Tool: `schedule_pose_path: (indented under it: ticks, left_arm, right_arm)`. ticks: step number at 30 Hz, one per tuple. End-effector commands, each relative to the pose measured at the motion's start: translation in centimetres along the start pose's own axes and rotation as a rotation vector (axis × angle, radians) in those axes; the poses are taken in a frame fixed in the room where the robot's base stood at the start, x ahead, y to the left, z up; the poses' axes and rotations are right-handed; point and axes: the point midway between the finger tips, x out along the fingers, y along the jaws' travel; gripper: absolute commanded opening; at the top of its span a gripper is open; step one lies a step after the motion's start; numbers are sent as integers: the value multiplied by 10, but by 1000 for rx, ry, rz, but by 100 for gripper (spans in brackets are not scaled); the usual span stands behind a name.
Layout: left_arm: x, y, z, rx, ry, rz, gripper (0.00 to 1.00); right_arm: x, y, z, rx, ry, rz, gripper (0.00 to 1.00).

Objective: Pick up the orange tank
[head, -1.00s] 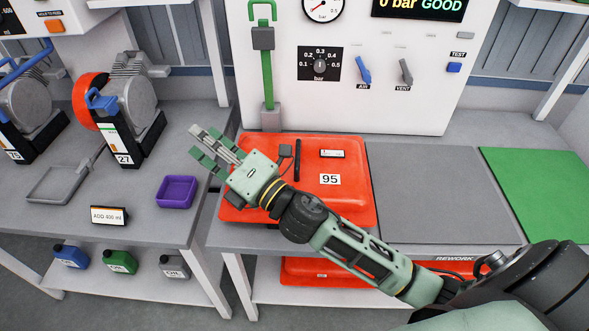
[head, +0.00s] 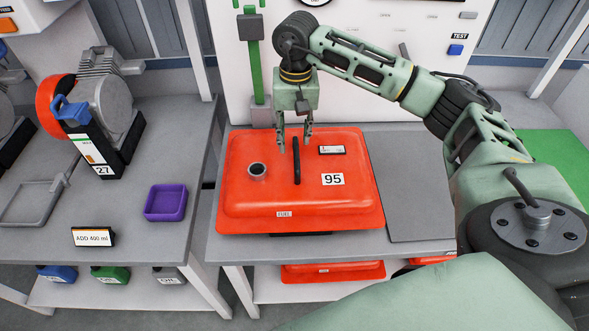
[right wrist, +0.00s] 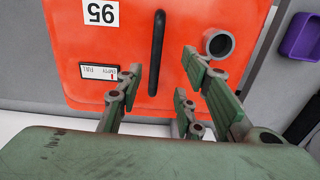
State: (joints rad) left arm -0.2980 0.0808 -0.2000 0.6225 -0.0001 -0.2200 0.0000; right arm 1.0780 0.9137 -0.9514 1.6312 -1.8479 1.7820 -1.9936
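The orange tank (head: 250,195) lies flat on the grey bench, marked 95, with a black handle (head: 297,161) on top and an open round neck (head: 257,171) left of the handle. In the right wrist view the tank (right wrist: 190,100) shows its handle (right wrist: 156,52), neck (right wrist: 218,43) and gauge label. My right gripper (head: 296,146) points down above the back part of the tank, near the handle's far end. Its fingers (right wrist: 160,90) are spread apart with nothing between them; the handle appears beyond them. My left gripper is not in view.
A grey mat (head: 405,190) lies right of the tank. More orange tanks (head: 330,271) sit on the shelf below. A green post (head: 253,60) and a white test panel stand behind. At left are a purple tray (head: 166,202), a sign (head: 93,237) and a machine marked 27.

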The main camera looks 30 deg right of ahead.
Motion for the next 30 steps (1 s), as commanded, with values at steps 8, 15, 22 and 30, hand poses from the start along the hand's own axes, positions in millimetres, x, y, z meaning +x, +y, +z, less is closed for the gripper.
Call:
schedule_pose_path:
  ticks: [8,15,22,30]
  left_arm:
    - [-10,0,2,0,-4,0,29]
    - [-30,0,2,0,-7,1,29]
    - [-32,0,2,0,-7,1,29]
    - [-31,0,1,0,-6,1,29]
  right_arm:
    - [24,7,-1,-4,1,23,34]
    - [57,7,-1,-3,-2,21,34]
    - [76,7,-2,-4,3,18,34]
    - [76,7,-2,-4,3,17,25]
